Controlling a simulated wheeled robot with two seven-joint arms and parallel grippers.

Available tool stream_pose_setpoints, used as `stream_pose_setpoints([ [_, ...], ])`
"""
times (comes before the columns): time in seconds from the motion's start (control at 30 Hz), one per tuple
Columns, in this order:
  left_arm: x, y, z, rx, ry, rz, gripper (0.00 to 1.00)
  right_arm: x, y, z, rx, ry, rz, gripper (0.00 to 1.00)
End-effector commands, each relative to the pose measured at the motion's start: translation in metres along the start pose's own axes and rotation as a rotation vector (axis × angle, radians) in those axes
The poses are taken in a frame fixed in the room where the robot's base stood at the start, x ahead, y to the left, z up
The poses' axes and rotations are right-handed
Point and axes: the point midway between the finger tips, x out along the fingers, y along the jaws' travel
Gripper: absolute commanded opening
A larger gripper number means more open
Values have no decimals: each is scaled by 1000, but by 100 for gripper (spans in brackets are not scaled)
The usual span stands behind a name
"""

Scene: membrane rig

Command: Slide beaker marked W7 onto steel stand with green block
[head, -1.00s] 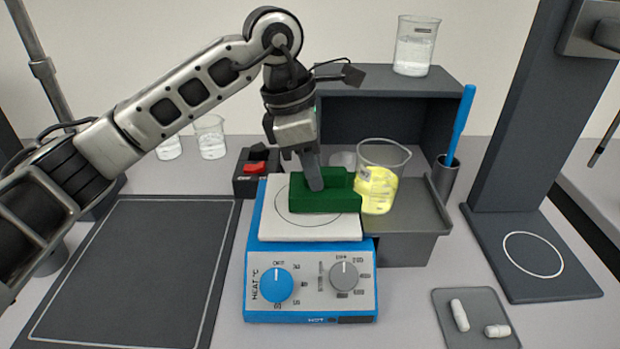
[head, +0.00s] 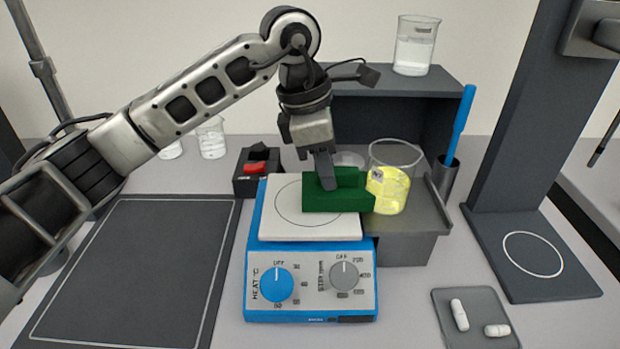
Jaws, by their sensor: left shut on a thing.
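A beaker of yellow liquid (head: 393,192) stands upright beside the right edge of the hotplate's white top (head: 285,227). It has a small label on its left side, too small to read. Its base looks to be over the grey steel stand (head: 405,250), but the green block hides its lower left. My left gripper (head: 327,182) is shut on the green block (head: 335,200), just above the hotplate's top. The block's right end is against or very close to the beaker; I cannot tell which. My right gripper is not in view.
A dark shelf (head: 425,82) behind carries another beaker (head: 415,48). A cup with a blue-handled tool (head: 460,125) stands right of the stand. A red-switch box (head: 257,170) sits behind the hotplate, and a dark mat (head: 135,270) lies clear at left.

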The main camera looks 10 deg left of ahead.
Motion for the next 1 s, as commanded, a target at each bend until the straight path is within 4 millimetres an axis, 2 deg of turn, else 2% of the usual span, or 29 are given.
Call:
stream_pose_setpoints([
  [0.87, 7, 0, 31, 2, -2, 0, 0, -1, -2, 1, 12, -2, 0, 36],
  [1.0, 7, 0, 28, 0, -2, 1, 0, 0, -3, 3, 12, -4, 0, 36],
])
